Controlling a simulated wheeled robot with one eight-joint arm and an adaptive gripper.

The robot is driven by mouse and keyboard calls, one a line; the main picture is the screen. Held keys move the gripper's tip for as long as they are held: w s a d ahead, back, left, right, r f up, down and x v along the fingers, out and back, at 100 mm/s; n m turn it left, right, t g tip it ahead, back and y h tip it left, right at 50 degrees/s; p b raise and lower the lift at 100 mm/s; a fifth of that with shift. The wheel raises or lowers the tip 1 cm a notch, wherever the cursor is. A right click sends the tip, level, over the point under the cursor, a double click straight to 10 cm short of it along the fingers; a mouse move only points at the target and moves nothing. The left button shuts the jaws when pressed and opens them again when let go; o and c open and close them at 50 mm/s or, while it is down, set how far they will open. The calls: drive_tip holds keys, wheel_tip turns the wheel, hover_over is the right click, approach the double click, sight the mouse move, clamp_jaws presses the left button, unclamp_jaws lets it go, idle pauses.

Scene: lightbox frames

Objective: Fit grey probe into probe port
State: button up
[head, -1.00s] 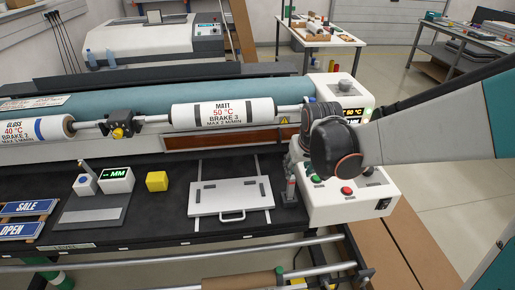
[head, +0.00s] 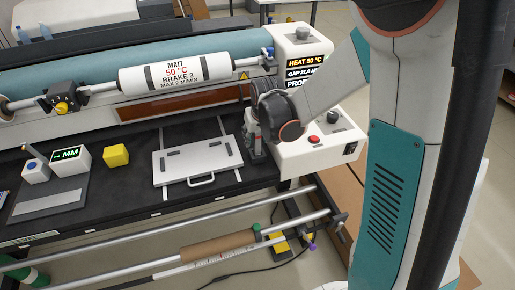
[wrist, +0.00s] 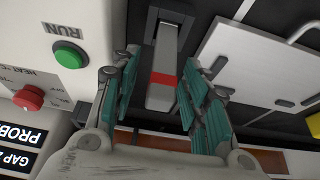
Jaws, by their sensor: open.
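The grey probe (wrist: 162,97) is a pale bar with a red band, standing in a dark holder (wrist: 178,14) in the wrist view. My gripper (wrist: 160,66) is open, with its teal-padded fingers on either side of the probe; I cannot tell whether either touches it. In the head view my gripper (head: 256,134) is over the holder at the right of the black table, and its dark wrist hides most of the probe. The probe port itself is not discernible; a partly hidden "PROB" label (head: 300,84) shows on the machine's end housing.
A white tray-like plate (head: 197,160) with a handle lies left of the holder. A yellow cube (head: 116,155) sits farther left.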

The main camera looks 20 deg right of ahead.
drive_tip(key=shift+w+f, duration=0.25)
drive_tip(key=shift+f, duration=0.35)
drive_tip(key=shift+c, duration=0.6)
clamp_jaws()
drive_tip(key=shift+r, duration=0.15)
